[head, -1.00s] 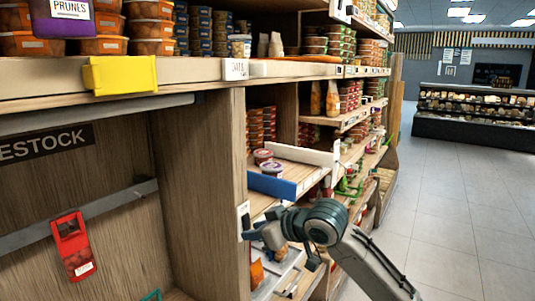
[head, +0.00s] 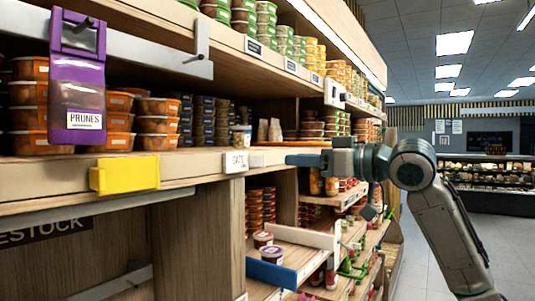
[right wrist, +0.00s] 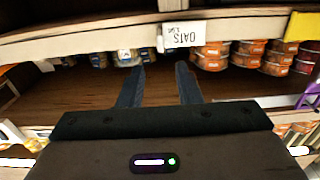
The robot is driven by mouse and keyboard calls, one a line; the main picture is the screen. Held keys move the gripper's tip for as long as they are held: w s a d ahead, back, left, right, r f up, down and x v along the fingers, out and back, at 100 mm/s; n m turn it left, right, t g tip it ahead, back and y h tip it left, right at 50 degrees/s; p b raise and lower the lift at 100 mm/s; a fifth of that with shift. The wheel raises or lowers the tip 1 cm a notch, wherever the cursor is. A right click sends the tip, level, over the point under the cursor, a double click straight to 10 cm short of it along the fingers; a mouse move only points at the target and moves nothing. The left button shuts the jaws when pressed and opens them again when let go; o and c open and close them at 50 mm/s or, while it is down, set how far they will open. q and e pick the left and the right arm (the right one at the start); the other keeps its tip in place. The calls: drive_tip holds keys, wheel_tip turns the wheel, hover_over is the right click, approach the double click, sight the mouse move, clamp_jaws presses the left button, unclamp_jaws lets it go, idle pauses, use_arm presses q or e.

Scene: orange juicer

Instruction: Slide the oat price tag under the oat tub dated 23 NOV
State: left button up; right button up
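The oat price tag (head: 236,162), a white card reading OATS, sits on the front edge of the middle shelf. It also shows in the right wrist view (right wrist: 184,34), at the top centre. My right gripper (head: 292,160) is at that edge's height, right of the tag. In the right wrist view its two fingers (right wrist: 160,76) are apart with nothing between them, and the tag lies beyond their tips. A small pale tub (head: 241,138) stands on the shelf just behind the tag. No 23 NOV date is readable on any tub. My left gripper is not in view.
A yellow clip (head: 124,174) is on the shelf edge left of the tag. A purple PRUNES holder (head: 78,95) hangs above it. Stacked orange tubs (head: 158,122) fill the shelf's left. The aisle is open at right.

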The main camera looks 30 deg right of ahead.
sight(265, 158)
drive_tip(key=p+x, duration=0.4)
drive_tip(key=x, duration=0.3)
drive_tip(key=shift+a+r, duration=0.1)
drive_tip(key=shift+r, duration=0.05)
drive_tip(key=shift+p+x, duration=0.35)
drive_tip(key=shift+x, duration=0.45)
clamp_jaws()
